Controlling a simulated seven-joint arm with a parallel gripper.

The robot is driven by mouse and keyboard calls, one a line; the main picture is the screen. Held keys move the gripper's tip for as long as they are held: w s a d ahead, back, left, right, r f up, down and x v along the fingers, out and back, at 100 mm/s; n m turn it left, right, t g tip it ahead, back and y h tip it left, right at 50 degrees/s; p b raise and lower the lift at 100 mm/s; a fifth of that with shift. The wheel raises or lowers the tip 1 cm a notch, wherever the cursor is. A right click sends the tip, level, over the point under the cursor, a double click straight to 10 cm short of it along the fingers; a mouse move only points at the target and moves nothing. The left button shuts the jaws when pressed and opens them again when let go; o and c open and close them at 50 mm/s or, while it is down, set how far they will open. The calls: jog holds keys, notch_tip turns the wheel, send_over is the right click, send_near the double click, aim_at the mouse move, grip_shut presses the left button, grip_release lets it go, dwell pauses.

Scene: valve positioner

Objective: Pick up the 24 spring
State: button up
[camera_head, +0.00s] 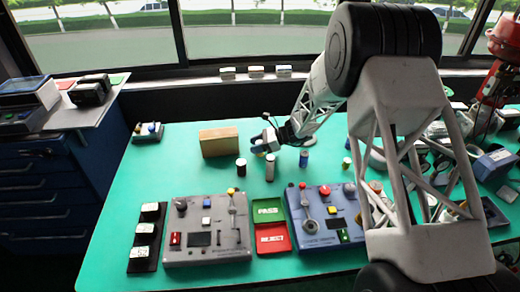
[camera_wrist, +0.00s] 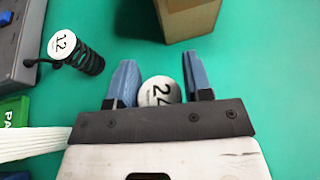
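The 24 spring shows end-on in the wrist view as a round pale label marked 24 (camera_wrist: 161,91); its coils are hidden below. My gripper (camera_wrist: 160,72) has its two blue fingers on either side of it. The left finger is right beside the label, and I cannot tell if it touches. A narrow gap shows at the right finger. In the head view my gripper (camera_head: 262,140) is low over the green table, beside the box, and the 24 spring is not clear there.
A black spring labelled 12 (camera_wrist: 65,43) stands to the left in the wrist view, with a white ribbed spring (camera_wrist: 35,141) nearer. A cardboard box (camera_wrist: 187,18) is close ahead. A grey positioner (camera_head: 207,230), a blue positioner (camera_head: 326,220) and a red REJECT tray (camera_head: 272,239) sit in front.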

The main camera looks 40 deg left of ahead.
jog(key=c, duration=0.6)
jog(key=shift+r, duration=0.1)
jog(key=shift+r, duration=4.9)
